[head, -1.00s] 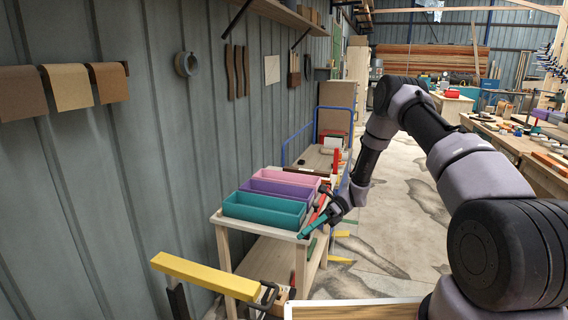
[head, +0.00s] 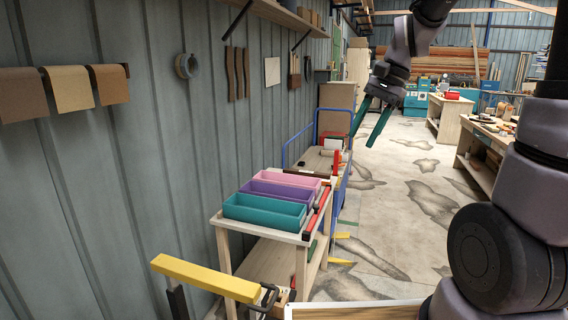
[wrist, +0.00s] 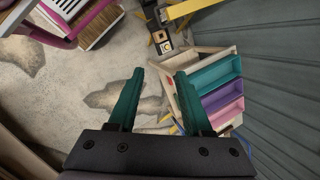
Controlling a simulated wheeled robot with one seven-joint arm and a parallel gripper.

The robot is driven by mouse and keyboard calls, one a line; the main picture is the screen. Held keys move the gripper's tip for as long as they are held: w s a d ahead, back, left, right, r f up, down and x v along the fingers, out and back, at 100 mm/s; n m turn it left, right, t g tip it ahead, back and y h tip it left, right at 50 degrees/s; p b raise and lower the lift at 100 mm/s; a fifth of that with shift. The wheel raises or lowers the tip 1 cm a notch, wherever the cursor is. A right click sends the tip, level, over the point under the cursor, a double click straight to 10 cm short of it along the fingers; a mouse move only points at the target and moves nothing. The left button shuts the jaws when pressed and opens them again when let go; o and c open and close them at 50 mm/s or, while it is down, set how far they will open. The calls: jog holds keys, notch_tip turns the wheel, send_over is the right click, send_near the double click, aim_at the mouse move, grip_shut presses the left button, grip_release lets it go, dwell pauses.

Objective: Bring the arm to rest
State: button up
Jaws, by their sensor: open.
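My gripper (head: 374,122) hangs in the air in the upper middle of the head view, its two green fingers spread apart and pointing down. Nothing is between them. In the wrist view my gripper (wrist: 163,100) also shows open, with bare floor seen past the fingers. My arm is raised and bent, and part of it runs out of the top of the head view.
A wooden cart (head: 302,240) carries teal (head: 264,212), purple (head: 283,191) and pink bins (head: 296,178) beside the corrugated wall (head: 150,130). A yellow bar (head: 205,277) is in front. A workbench (head: 484,165) stands at right. The floor (head: 400,215) between is clear.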

jog(key=s+d+r+n+t+h, duration=0.1)
jog(key=s+d+r+n+t, duration=0.1)
jog(key=s, duration=0.4)
jog(key=s+d+r+n+t+h, duration=0.1)
jog(key=s+d+r+n+t, duration=0.2)
jog(key=s+r+t, duration=0.1)
jog(key=shift+s+d+r+t, duration=0.4)
jog(key=shift+s+r, duration=0.5)
